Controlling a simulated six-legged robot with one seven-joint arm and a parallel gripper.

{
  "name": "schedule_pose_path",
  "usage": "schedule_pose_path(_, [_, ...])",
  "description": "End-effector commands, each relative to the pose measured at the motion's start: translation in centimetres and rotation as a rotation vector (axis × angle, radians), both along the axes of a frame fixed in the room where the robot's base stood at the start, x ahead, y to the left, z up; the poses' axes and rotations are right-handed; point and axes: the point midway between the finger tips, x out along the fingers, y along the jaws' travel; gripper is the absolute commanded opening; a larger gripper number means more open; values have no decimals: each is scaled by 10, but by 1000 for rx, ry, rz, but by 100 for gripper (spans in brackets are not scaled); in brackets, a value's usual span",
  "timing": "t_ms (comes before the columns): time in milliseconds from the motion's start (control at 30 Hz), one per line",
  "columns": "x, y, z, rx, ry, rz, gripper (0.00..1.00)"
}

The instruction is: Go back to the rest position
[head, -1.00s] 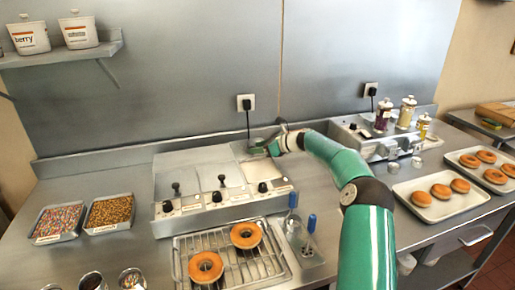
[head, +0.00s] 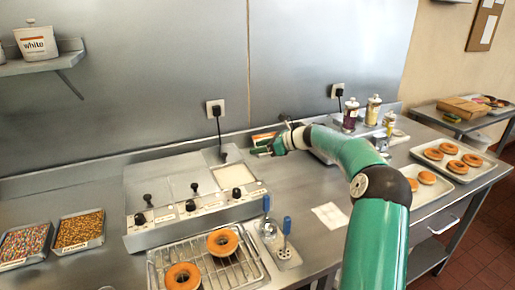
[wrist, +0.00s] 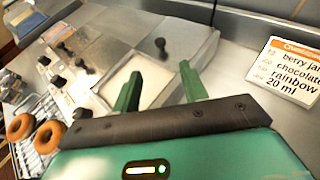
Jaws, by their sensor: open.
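My gripper (head: 268,147) is at the end of my green arm, above the counter by the right end of the glaze station (head: 190,190). In the wrist view my gripper (wrist: 158,88) shows two green fingers apart with nothing between them. Behind the fingers lies an open white glaze well (wrist: 135,75). An order card (wrist: 286,70) with printed text stands to the right of the fingers in the wrist view; in the head view the card (head: 264,138) is partly hidden behind my gripper.
Topping trays (head: 78,232) are at left. Bottles (head: 372,110) and a doughnut tray (head: 455,160) are at right. A white sheet (head: 330,215) lies on otherwise clear counter.

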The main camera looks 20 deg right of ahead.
Motion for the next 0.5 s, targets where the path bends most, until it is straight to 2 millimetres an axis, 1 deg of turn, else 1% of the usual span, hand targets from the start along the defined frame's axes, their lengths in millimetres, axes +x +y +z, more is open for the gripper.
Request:
schedule_pose_path(233, [0, 1, 0, -1, -1, 0, 43])
schedule_pose_path(300, [0, 5, 2, -14, -3, 10, 43])
schedule_pose_path(367, [-3, 16, 4, -48, -7, 33, 43])
schedule_pose_path(467, [-12, 46, 12, -156, -24, 105, 43])
schedule_pose_path(500, [-18, 62, 15, -217, -34, 145, 43])
